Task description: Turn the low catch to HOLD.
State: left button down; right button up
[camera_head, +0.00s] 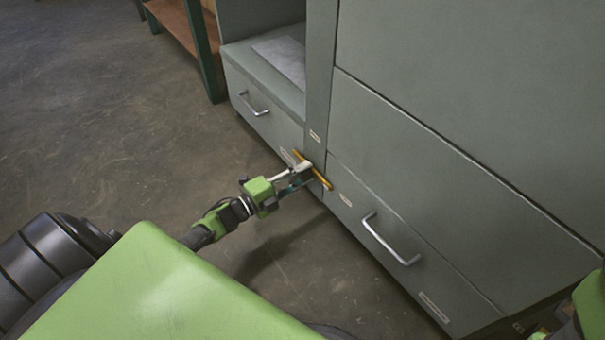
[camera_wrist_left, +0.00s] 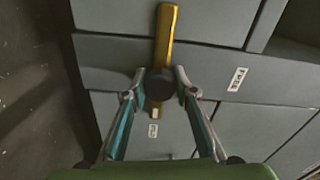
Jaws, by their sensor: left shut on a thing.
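The low catch is a yellow bar (camera_head: 325,181) on a dark round hub, low on the grey cabinet's front post between two drawers. In the head view it slants from upper left to lower right, lying across the post. In the left wrist view the bar (camera_wrist_left: 166,35) stands almost upright, its hub (camera_wrist_left: 159,86) between the fingers. My left gripper (camera_head: 306,171) is shut on the catch, one finger on each side. A small white label (camera_wrist_left: 237,79) right of the catch seems to read FREE. Another label (camera_wrist_left: 153,130) is too small to read.
The left drawer (camera_head: 262,115) and right drawer (camera_head: 380,235) are closed, with bar handles (camera_head: 390,240). An open shelf (camera_head: 270,75) holds a grey sheet. A wooden-topped bench (camera_head: 175,22) stands behind. The concrete floor (camera_head: 110,130) at the left is clear.

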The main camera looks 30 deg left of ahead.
pick_arm(q)
jog(key=c, duration=1.6)
grip_release()
jog(key=shift+d, duration=0.1)
jog(key=v, duration=1.2)
jog(key=shift+f, duration=0.1)
